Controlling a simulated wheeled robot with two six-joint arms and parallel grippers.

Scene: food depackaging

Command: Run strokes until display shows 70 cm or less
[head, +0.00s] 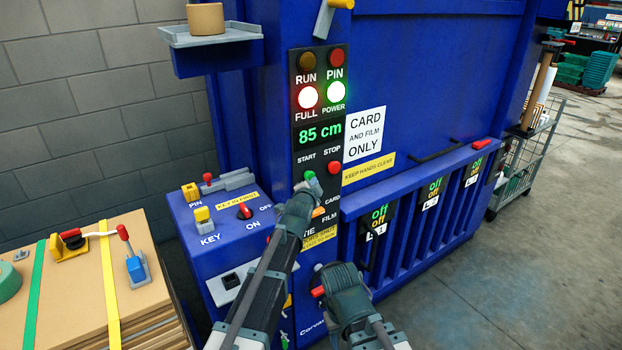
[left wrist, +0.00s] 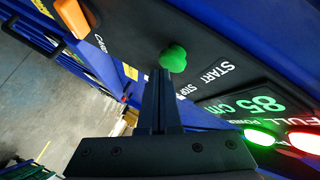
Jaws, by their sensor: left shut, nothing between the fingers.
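The display (head: 320,132) on the blue machine's black panel reads 85 cm; it also shows in the left wrist view (left wrist: 250,105). The green START button (head: 310,176) sits below it, with the red STOP button (head: 334,167) to its right. My left gripper (head: 307,187) is shut and empty, its tips at the START button. In the left wrist view the shut fingers (left wrist: 162,75) end right beside the green button (left wrist: 173,58); I cannot tell whether they touch it. My right gripper (head: 338,273) is low in front of the machine, its fingers not clear.
The FULL lamp (head: 308,97) and POWER lamp (head: 336,92) are lit; RUN and PIN are dark. An orange CARD/FILM selector (left wrist: 72,18) is near my left gripper. A key box (head: 225,215) and a cardboard stack (head: 80,280) stand left. Floor at right is open.

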